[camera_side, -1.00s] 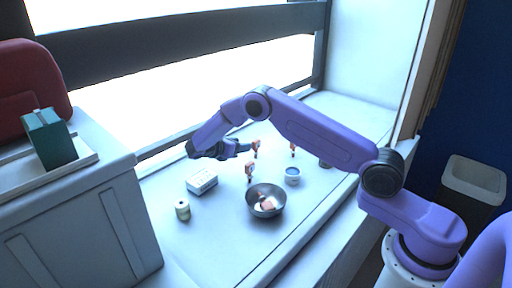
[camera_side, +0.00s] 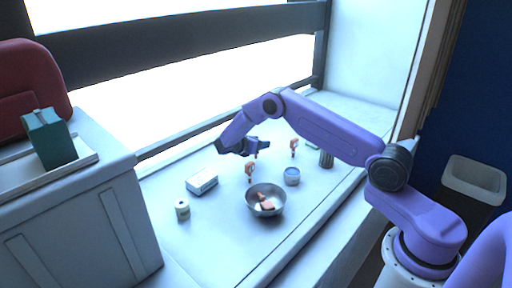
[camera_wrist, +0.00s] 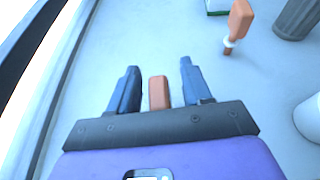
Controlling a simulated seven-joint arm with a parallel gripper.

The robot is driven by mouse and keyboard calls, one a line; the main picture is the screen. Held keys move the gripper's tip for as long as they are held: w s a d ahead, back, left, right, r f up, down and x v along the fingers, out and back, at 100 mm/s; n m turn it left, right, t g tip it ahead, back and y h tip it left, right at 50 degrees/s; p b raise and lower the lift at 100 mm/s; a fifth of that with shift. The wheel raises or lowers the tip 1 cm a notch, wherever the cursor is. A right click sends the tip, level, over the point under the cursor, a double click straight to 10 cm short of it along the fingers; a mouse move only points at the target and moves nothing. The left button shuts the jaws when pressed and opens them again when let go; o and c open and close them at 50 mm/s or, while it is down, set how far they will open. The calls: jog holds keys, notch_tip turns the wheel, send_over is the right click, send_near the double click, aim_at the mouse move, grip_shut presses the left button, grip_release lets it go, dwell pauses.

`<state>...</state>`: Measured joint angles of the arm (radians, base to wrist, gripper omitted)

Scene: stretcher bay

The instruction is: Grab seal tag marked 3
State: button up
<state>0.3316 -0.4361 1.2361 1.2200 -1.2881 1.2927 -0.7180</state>
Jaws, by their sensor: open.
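Three upright orange seal tags stand on the pale counter in the side view: a front one (camera_side: 250,168), a right one (camera_side: 294,146), and one mostly hidden by my gripper (camera_side: 262,145). No number is readable on any of them. In the wrist view, an orange tag (camera_wrist: 158,92) shows between the two dark blue fingers of my gripper (camera_wrist: 158,68), with gaps on both sides. The fingers are open and not closed on it. Another orange tag on a pale stem (camera_wrist: 238,22) stands farther off at the upper right.
A metal bowl (camera_side: 265,213) holds orange and white pieces. Near it are a white box (camera_side: 202,183), a small pale roll (camera_side: 182,211), a blue-and-white jar (camera_side: 292,177) and a grey ribbed cylinder (camera_side: 326,159). The window frame (camera_side: 180,42) runs behind the counter.

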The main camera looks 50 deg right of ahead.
grip_shut()
jog(key=shift+r, duration=0.1)
